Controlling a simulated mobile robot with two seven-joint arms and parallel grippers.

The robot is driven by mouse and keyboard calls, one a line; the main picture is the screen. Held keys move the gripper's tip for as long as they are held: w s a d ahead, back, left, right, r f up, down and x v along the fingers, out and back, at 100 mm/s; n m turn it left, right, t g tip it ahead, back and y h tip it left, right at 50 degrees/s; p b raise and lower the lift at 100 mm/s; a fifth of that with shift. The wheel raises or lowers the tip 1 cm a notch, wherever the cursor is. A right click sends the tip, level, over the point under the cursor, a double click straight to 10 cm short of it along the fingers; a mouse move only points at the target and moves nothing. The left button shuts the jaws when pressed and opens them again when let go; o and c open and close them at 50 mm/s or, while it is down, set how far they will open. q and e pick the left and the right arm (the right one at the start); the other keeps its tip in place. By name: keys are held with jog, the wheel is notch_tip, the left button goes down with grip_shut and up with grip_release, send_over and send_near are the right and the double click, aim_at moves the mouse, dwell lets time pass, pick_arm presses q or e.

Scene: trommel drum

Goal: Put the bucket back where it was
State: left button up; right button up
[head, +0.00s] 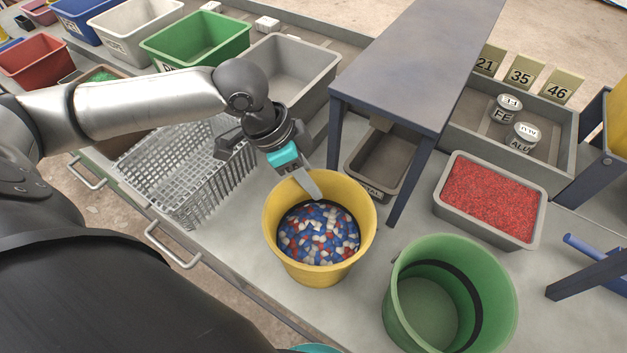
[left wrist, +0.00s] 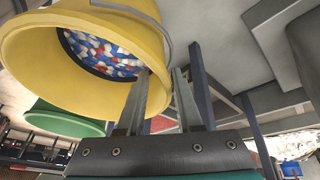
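A yellow bucket (head: 318,274) with red, white and blue flakes in it stands upright on the grey worktop. It also shows large in the left wrist view (left wrist: 75,75), with a grey bail at its rim. My left gripper (head: 312,191) is at the bucket's far rim, pointing down. In the left wrist view its two fingers (left wrist: 163,85) are apart, with the bucket's edge seen between them; I cannot tell whether they touch it. A green bucket (head: 450,300), with only its bare inside visible, stands to the right. My right gripper is not in view.
A dark blue bench (head: 415,60) stands close behind the yellow bucket, with a shallow tray (head: 385,165) under it. A grey wire basket (head: 190,180) lies left. A bin of red granules (head: 490,200) is right. Free worktop lies left of the yellow bucket.

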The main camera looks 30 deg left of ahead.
pick_arm(q)
jog(key=p+v, duration=0.2)
jog(key=v, duration=0.8)
jog(key=shift+r, duration=0.1)
